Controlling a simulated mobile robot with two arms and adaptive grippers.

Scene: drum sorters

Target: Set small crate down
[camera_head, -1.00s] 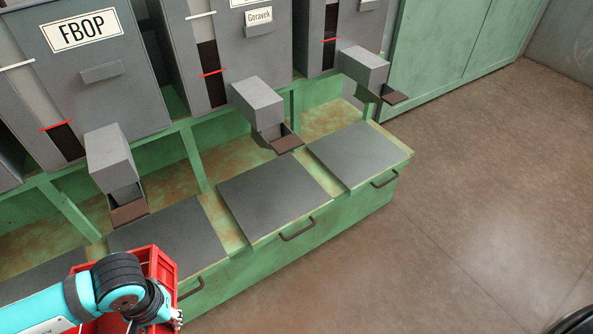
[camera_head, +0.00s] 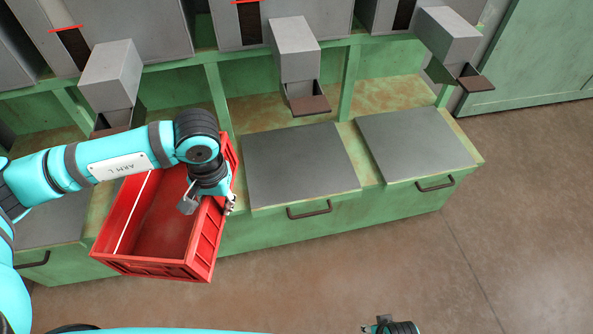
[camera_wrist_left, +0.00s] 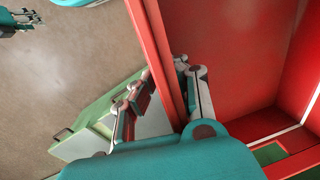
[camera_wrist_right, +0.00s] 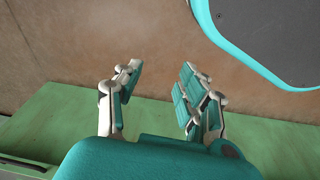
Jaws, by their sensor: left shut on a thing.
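The small crate is a red, open-topped box (camera_head: 150,266), and it looks empty. It hangs tilted in the picture over the left part of the green bench and past its front edge. I cannot tell whether it touches the bench. My left gripper (camera_head: 224,200) is shut on the crate's right wall. In the left wrist view the fingers (camera_wrist_left: 165,88) straddle the red wall (camera_wrist_left: 160,45), with the crate's inside to the right. My right gripper (camera_wrist_right: 163,72) is open and empty in its wrist view; in the head view it barely shows at the bottom edge (camera_head: 388,326).
The green bench (camera_head: 290,232) has grey top panels (camera_head: 297,165) and (camera_head: 415,145) that are bare, with handles (camera_head: 310,210) on its front. Grey chutes (camera_head: 294,48) with brown flaps (camera_head: 310,104) jut out above. The brown floor (camera_head: 480,260) at right is clear.

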